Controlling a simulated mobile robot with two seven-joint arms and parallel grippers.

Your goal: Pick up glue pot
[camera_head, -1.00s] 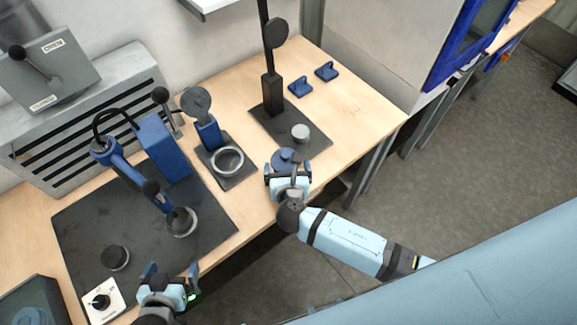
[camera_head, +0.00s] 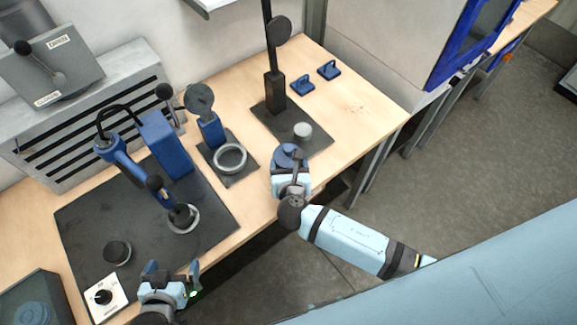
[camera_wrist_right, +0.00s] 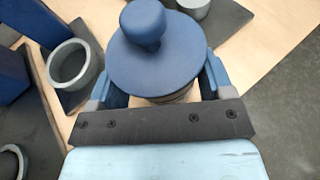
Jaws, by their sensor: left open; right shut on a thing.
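The glue pot, a round blue-lidded pot with a knob on top (camera_head: 289,153), stands near the front edge of the wooden table. In the right wrist view, the glue pot (camera_wrist_right: 155,60) sits between the two blue fingers. My right gripper (camera_head: 290,172) is shut on it, one finger on each side; its lower body is mostly hidden under the lid. I cannot tell whether the pot is clear of the tabletop. My left gripper (camera_head: 172,271) is open and empty at the front left, beside the table's front edge.
A grey ring on a dark base (camera_head: 230,158) stands left of the pot. A black stand (camera_head: 275,92) with a small grey cylinder (camera_head: 302,131) is behind it. A blue press (camera_head: 163,147) is further left. The table's right part (camera_head: 365,105) is mostly clear.

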